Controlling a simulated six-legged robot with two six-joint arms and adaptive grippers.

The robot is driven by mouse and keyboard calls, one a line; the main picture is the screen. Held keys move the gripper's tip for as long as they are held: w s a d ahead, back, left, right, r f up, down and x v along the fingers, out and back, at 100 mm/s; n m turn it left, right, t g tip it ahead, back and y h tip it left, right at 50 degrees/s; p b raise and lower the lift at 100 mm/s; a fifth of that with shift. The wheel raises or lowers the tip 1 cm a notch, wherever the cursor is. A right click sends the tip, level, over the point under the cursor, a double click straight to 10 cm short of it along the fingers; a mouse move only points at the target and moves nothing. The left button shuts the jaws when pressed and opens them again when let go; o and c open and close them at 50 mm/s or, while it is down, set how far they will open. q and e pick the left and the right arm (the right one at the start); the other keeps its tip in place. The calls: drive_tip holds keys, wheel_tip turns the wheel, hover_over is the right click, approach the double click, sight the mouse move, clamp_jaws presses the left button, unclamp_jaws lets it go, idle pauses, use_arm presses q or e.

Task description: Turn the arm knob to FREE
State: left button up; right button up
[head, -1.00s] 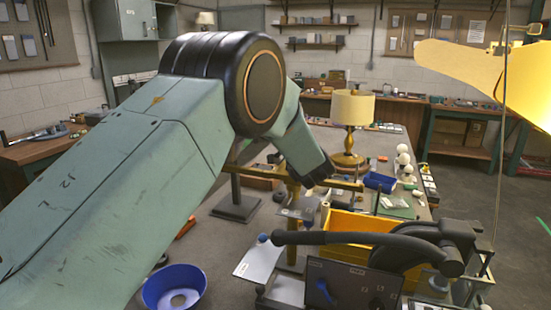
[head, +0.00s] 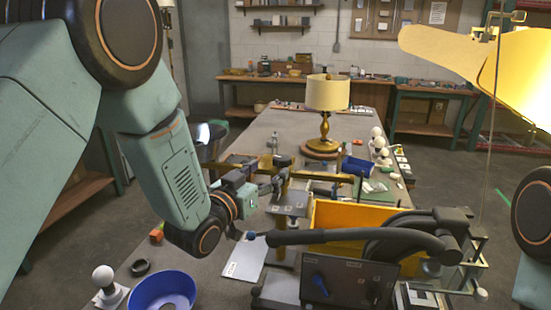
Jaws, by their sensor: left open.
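I cannot tell whether this blue knob is the arm knob. A black lever arm (head: 330,237) runs left from the machine above the panel and ends in a small blue tip (head: 250,236). My left gripper (head: 274,185) is open, behind and above the lever's left end, next to a grey block on a brass-coloured post. It appears apart from the blue knob. My right gripper is out of view.
A yellow bin (head: 352,217) stands behind the lever. A blue bowl (head: 163,291) and a white bulb (head: 105,282) are at the front left. A lamp with a cream shade (head: 326,95) stands farther back. A yellow shade (head: 465,62) hangs at upper right.

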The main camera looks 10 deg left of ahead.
sight(279, 164)
use_arm(q)
drive_tip(key=shift+w+d, duration=0.15)
drive_tip(key=shift+w, duration=0.35)
drive_tip(key=x, duration=0.5)
drive_tip(key=shift+w+d+f+p, duration=0.1)
drive_tip(key=shift+d+p, duration=0.15)
drive_tip(key=shift+p, duration=0.15)
drive_tip(key=shift+w+d, duration=0.1)
drive_tip(key=shift+w, duration=0.55)
drive_tip(key=shift+w, duration=0.15)
drive_tip(key=shift+c, duration=1.1)
drive_tip(key=c, duration=1)
drive_tip(key=shift+o, duration=0.2)
